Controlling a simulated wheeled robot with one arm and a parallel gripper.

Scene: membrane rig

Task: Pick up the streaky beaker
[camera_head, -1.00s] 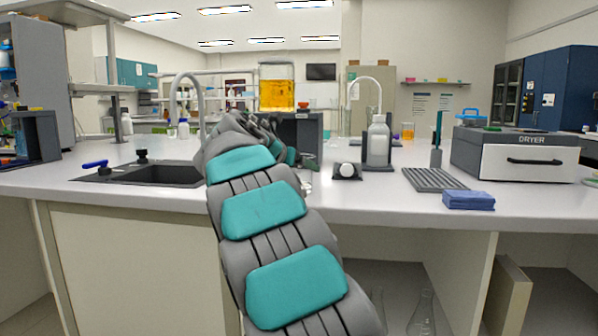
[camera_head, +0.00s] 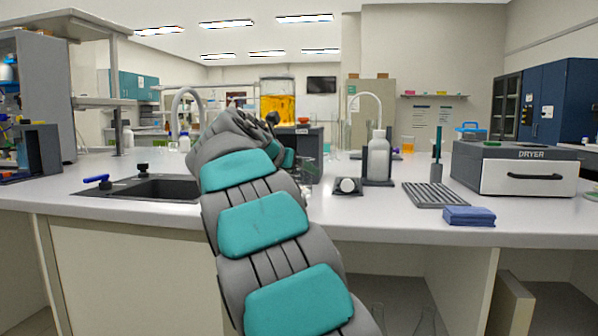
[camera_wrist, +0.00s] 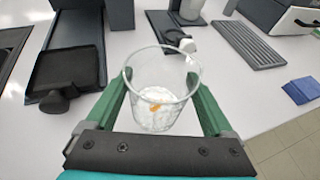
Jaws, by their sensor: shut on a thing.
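The streaky beaker (camera_wrist: 158,112) is a clear glass beaker with whitish marks low down and a small orange patch. In the wrist view it sits upright between the two green fingers of my gripper (camera_wrist: 163,84), which is shut on it from both sides. The bench top lies below it; I cannot tell whether its base is clear of the bench. In the head view my arm hides most of the gripper, and the beaker cannot be made out clearly.
A wash bottle (camera_head: 377,158) stands in a dark holder right of my arm. Further right are a grey rack (camera_head: 436,194), blue cloths (camera_head: 469,216) and a dryer (camera_head: 515,168). A sink (camera_head: 158,188) is at left. A jar of orange liquid (camera_head: 277,103) stands behind.

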